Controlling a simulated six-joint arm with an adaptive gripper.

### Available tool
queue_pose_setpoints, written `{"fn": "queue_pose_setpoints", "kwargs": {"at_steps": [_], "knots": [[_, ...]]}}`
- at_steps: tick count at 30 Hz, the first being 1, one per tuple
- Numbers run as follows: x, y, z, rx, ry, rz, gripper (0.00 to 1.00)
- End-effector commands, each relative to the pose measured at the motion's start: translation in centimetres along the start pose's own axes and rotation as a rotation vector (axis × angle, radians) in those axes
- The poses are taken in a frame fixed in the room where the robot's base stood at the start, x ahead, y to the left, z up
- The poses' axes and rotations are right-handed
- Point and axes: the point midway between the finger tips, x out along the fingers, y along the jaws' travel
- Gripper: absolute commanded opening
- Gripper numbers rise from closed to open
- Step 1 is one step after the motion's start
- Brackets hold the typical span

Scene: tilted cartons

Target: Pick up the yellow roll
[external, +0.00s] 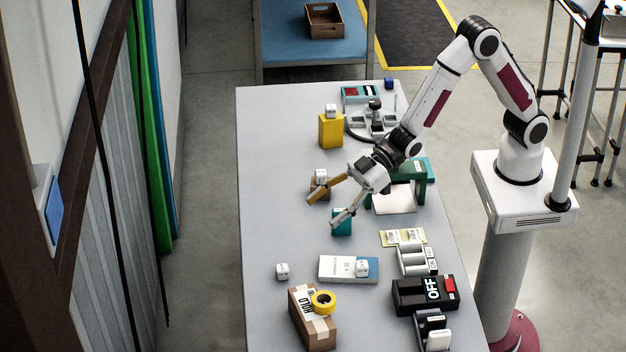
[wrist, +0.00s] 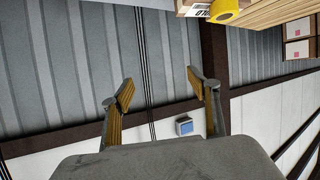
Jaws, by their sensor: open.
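The yellow roll (external: 323,302) lies on top of a brown carton (external: 313,325) marked HOLD near the front left of the table. In the wrist view the yellow roll (wrist: 226,11) shows at the top edge, right of centre, partly cut off, beside the carton's label. My gripper (external: 325,212) is open above the middle of the table, well behind the roll. Its two fingers are spread wide in the wrist view (wrist: 162,90), with nothing between them.
A teal box (external: 342,222) stands below my gripper, and a small brown box with a white cube (external: 320,175) is near its far finger. A white-and-blue box (external: 340,268) with a cube lies between gripper and carton. A black OFF box (external: 410,297) stands to the right.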

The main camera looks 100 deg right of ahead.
Motion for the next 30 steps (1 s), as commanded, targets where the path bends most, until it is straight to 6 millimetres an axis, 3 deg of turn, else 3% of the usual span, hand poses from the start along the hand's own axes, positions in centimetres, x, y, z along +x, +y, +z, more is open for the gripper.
{"fn": "queue_pose_setpoints", "kwargs": {"at_steps": [6,15,24,30], "knots": [[3.4,-3.3,1.9,-0.012,0.064,-0.066,0.60],[6.8,-8.1,4.8,-0.016,0.155,-0.158,0.60],[8.7,-12.6,8.1,-0.006,0.240,-0.244,0.60],[9.0,-14.0,9.1,0.000,0.269,-0.270,0.60]]}}
